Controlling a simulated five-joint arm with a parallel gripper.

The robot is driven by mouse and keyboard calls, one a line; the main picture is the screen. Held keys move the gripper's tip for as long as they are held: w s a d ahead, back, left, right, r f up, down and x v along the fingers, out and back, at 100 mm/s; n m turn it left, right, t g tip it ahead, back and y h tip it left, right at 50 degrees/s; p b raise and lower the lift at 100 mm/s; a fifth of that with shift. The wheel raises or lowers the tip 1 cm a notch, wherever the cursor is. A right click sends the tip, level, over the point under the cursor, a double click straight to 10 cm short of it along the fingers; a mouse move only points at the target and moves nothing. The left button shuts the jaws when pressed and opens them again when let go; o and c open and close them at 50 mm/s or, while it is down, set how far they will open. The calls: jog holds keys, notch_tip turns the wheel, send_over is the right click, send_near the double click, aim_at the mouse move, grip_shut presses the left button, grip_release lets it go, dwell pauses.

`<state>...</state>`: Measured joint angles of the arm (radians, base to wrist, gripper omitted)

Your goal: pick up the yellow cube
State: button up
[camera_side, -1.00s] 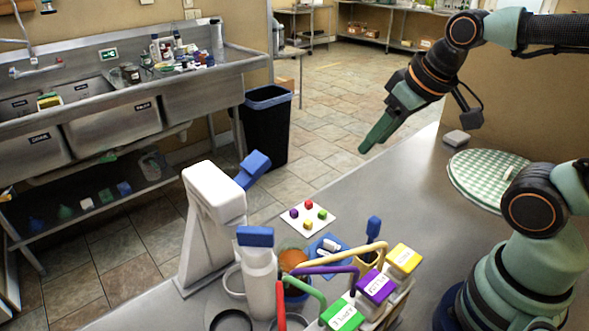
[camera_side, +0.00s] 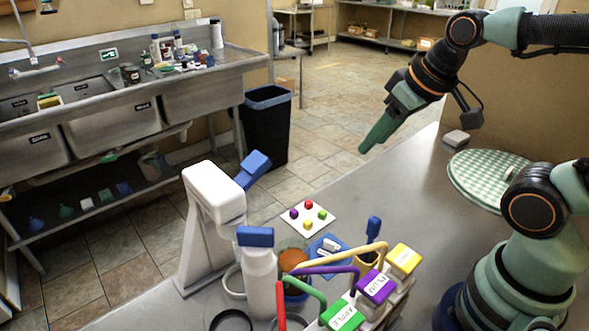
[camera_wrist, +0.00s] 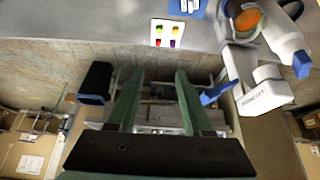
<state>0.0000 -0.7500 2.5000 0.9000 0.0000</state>
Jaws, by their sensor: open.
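The yellow cube (camera_side: 308,225) sits on a small white card (camera_side: 294,219) on the metal counter, with a red cube (camera_side: 309,204), a purple cube (camera_side: 294,213) and a green cube (camera_side: 322,214). In the wrist view the yellow cube (camera_wrist: 175,30) is near the top of the picture, beyond the fingertips. My gripper (camera_side: 364,148) is up above the counter, to the upper right of the card in the side view, apart from all cubes. Its two green fingers (camera_wrist: 160,74) are spread open with nothing between them.
Bottles with coloured caps and arched handles (camera_side: 375,287) stand just in front of the card. A white stand (camera_side: 213,200) with a blue lever is at its left. A checkered round cloth (camera_side: 478,178) lies at right. The counter between card and cloth is clear.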

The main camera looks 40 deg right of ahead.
jog(key=shift+o, duration=0.7)
jog(key=n+g, duration=0.6)
jog(key=n, duration=1.4)
send_over(308, 222)
notch_tip(308, 222, down, 12)
notch_tip(308, 222, down, 12)
jog(key=shift+w+f, duration=0.1)
jog(key=shift+f, duration=0.05)
grip_shut()
